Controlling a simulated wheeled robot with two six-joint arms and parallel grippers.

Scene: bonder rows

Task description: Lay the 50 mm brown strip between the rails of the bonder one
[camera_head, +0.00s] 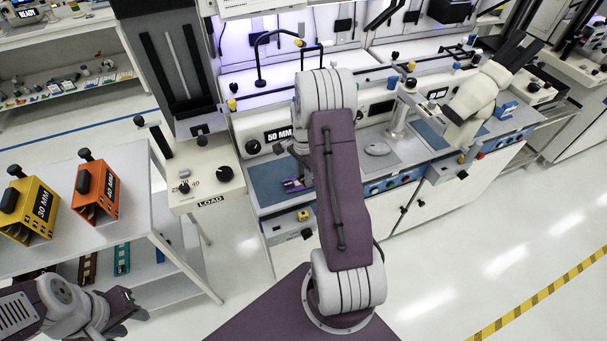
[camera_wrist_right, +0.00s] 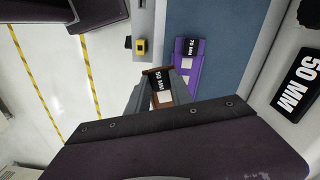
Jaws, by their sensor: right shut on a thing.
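The brown strip (camera_wrist_right: 150,73) with a 50 MM label shows in the right wrist view, held in my right gripper (camera_wrist_right: 160,92). The gripper is shut on it. In the head view my right arm hides the strip and most of that gripper. The bonder with a 50 MM sign (camera_head: 278,134) stands behind the arm; the sign also shows at the right of the wrist view (camera_wrist_right: 298,82). I cannot make out its rails clearly. My left gripper (camera_head: 128,305) is at the lower left, away from the bonder; its opening is unclear.
A purple strip (camera_wrist_right: 187,68) labelled 70 MM lies beside the held strip, on the blue mat (camera_head: 268,183). A LOAD box (camera_head: 205,175) stands left of the bonder. Orange (camera_head: 97,188) and yellow (camera_head: 32,208) magazines stand on a white table (camera_head: 130,225). Floor at right is clear.

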